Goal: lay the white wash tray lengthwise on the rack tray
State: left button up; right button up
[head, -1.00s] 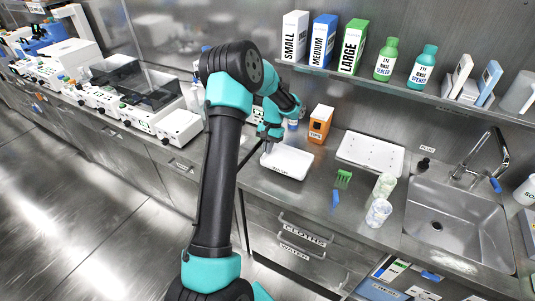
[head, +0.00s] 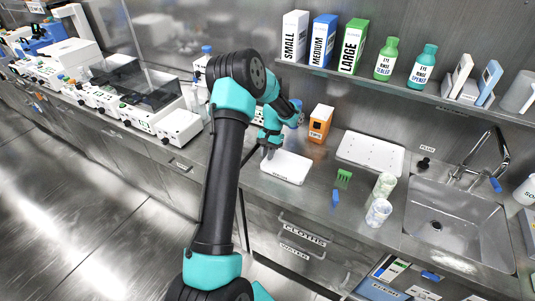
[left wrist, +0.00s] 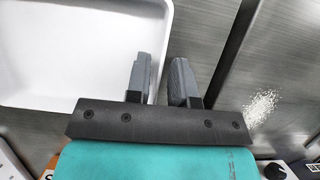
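The white wash tray (head: 289,168) is on or just above the steel bench, left of the rack tray; I cannot tell whether it touches the bench. My left gripper (head: 268,154) is at its left end, pointing down. In the left wrist view the wash tray (left wrist: 70,50) fills the upper left. The two fingers (left wrist: 162,80) stand close together on either side of its rim, one inside and one outside, and appear shut on it. The flat white rack tray (head: 371,153) lies against the back wall beside the sink. My right gripper is out of view.
An orange box (head: 320,123) stands behind the wash tray. A green rack (head: 344,178), a blue item (head: 336,199) and two pale cups (head: 378,212) stand in front of the rack tray. The sink (head: 455,225) is to the right. A shelf with boxes and bottles hangs above.

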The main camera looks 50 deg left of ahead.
pick_arm(q)
jog(key=shift+o, duration=0.4)
jog(key=shift+r, duration=0.2)
jog(key=v, duration=1.2)
jog(key=shift+d+f, duration=0.1)
jog(key=shift+f, duration=0.05)
